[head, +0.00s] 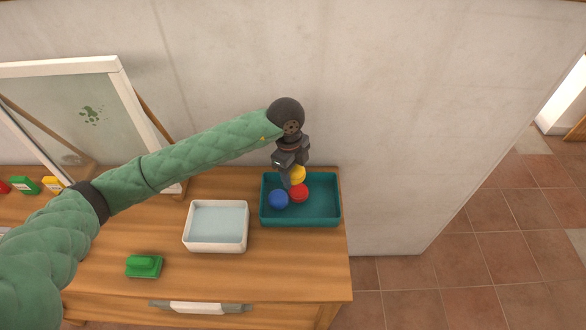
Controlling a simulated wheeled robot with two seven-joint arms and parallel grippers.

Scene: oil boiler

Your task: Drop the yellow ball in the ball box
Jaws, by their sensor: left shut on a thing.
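The yellow ball (298,175) shows at the fingertips of my left gripper (291,180), inside the outline of the teal ball box (322,215). The gripper is shut on the ball and hides part of it. A red ball (299,193) and a blue ball (279,199) lie in the box just in front of the gripper. I cannot tell whether the yellow ball touches the red one or the box floor. My right gripper is not in view.
A white tray (188,240) stands left of the box on the wooden table (200,268). A green block-like object (144,266) lies near the front. A framed mirror (128,95) leans on the wall at the left. Small coloured bottles (24,186) stand at the far left.

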